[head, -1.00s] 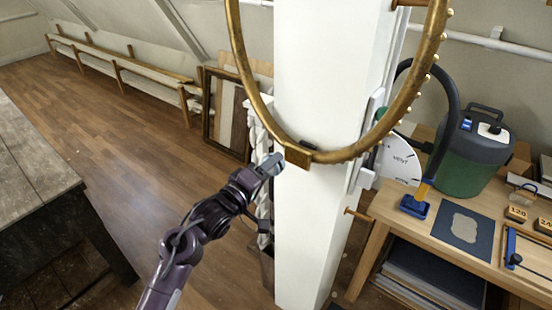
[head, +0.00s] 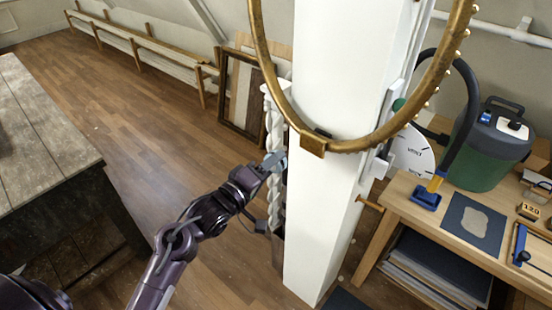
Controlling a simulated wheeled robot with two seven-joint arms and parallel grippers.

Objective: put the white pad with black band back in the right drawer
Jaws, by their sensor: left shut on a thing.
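My left gripper (head: 274,161) is shut on a small pale grey thing at its fingertips, held in the air just left of the white post. The thing is too small and too covered by the fingers to tell whether it is the white pad with black band. No other such pad can be made out. No drawer shows in view. My right gripper is out of view.
A white post (head: 335,200) and a gilt oval frame (head: 292,112) stand close beside the gripper. A wooden bench (head: 412,210) at right bears a green vacuum (head: 485,155). A grey plank table (head: 45,140) is at left, with open floor (head: 160,130) between.

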